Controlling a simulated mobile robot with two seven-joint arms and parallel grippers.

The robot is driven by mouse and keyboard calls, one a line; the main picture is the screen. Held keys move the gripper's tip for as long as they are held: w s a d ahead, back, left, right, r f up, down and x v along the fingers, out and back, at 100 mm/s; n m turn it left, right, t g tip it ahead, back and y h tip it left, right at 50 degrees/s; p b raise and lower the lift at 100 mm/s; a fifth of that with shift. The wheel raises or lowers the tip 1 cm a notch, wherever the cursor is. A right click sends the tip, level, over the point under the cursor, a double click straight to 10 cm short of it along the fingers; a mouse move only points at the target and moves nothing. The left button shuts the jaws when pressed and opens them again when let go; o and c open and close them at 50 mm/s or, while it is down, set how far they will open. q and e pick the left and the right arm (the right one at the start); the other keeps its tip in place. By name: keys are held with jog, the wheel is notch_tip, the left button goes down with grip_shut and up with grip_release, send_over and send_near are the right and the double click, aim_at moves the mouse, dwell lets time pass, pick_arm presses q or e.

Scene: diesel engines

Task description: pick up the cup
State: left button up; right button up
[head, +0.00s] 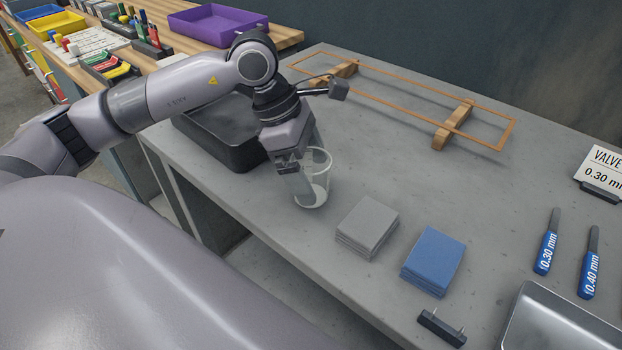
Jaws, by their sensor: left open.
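A clear, see-through cup (322,187) stands upright on the grey table, left of the folded grey cloths. My left gripper (305,188) comes down from above at the cup. One finger shows at the cup's left side, overlapping it in the picture; the other finger is hard to make out behind the wrist and cup. The left gripper is open. I cannot tell whether a finger touches the cup or reaches inside its rim. My right gripper is not in view.
Grey cloths (366,225) and blue cloths (434,258) lie right of the cup. A black tray (215,140) sits behind my left wrist. A copper-coloured frame on wooden blocks (453,125) lies at the back. Blue-handled gauges (547,245) and a metal tray (560,325) are at right.

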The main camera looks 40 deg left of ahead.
pick_arm(q)
jog(key=shift+f, duration=0.2)
jog(key=c, duration=1)
jog(key=shift+r, duration=0.1)
jog(key=shift+c, duration=0.2)
